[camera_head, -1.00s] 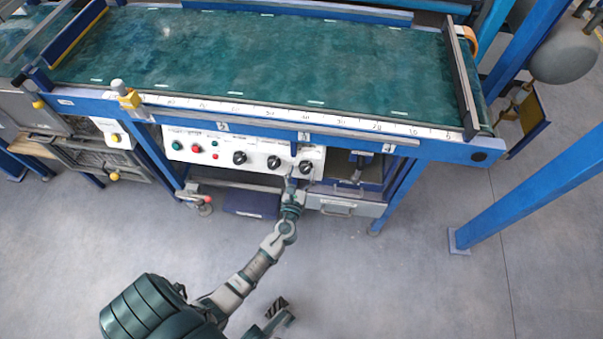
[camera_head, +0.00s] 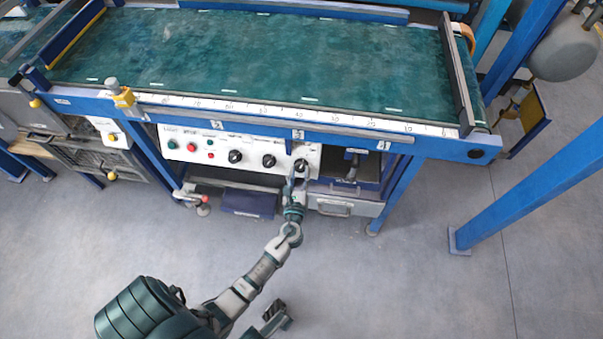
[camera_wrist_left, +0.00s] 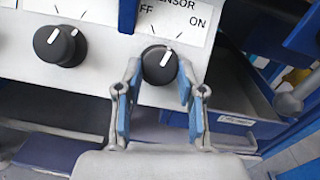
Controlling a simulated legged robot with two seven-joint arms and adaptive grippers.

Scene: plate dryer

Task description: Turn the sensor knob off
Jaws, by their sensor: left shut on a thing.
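The sensor knob (camera_wrist_left: 159,65) is a round black knob with a white pointer line, at the right end of the white control panel (camera_head: 221,156). It also shows in the head view (camera_head: 302,165). Its pointer leans up and slightly right, between the partly hidden OFF label (camera_wrist_left: 149,10) and the ON label (camera_wrist_left: 197,22). My left gripper (camera_wrist_left: 158,72) has one blue-padded finger on each side of the knob and is shut on it. The gripper also shows in the head view (camera_head: 298,177), reaching up from below. My right gripper is not clearly seen.
Another black knob (camera_wrist_left: 60,46) sits left of the sensor knob. Red and green buttons (camera_head: 191,147) are farther left. The blue table edge (camera_head: 350,139) overhangs the panel. A grey drawer (camera_head: 345,206) is at the lower right. The floor in front is clear.

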